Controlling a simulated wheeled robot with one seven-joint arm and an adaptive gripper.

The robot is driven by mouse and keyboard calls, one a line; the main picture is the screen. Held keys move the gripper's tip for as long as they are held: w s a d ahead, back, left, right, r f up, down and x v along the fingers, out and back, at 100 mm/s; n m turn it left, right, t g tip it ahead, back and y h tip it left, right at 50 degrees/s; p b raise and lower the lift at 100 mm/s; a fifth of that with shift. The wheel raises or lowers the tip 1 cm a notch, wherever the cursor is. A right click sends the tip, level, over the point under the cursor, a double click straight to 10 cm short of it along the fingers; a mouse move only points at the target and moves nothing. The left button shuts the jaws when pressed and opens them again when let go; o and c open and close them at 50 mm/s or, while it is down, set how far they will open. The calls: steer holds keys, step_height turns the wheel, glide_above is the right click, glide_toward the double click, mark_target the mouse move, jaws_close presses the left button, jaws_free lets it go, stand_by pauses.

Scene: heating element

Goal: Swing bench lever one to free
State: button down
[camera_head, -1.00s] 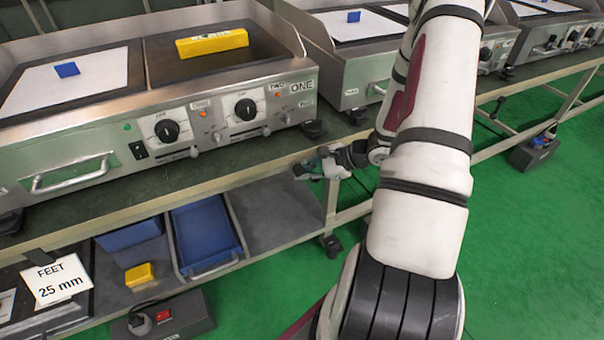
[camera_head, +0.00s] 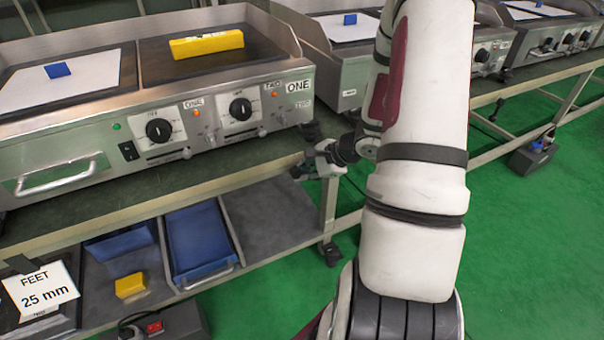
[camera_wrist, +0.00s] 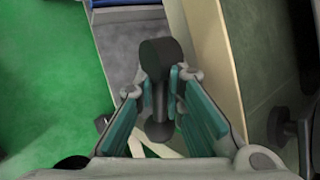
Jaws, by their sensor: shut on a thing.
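In the wrist view a dark lever with a round black knob (camera_wrist: 160,58) stands between the teal fingers of my gripper (camera_wrist: 162,85). The fingers are closed on its shaft, with the knob sticking out beyond the fingertips. In the head view my gripper (camera_head: 308,168) is small at the bench's (camera_head: 225,181) front edge, below the griddle marked ONE (camera_head: 298,86). The lever cannot be made out there, and whether it stands at free cannot be read.
The griddle's front carries knobs and small switches above the gripper. Below, a shelf holds a blue tray (camera_head: 198,243) and a yellow block (camera_head: 130,285). A FEET 25 mm sign (camera_head: 40,290) hangs at left. Green floor is open at right.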

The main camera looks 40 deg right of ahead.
steer(key=c, duration=1.7)
jaws_free()
steer(key=shift+o, duration=0.2)
steer(key=shift+p, duration=0.4)
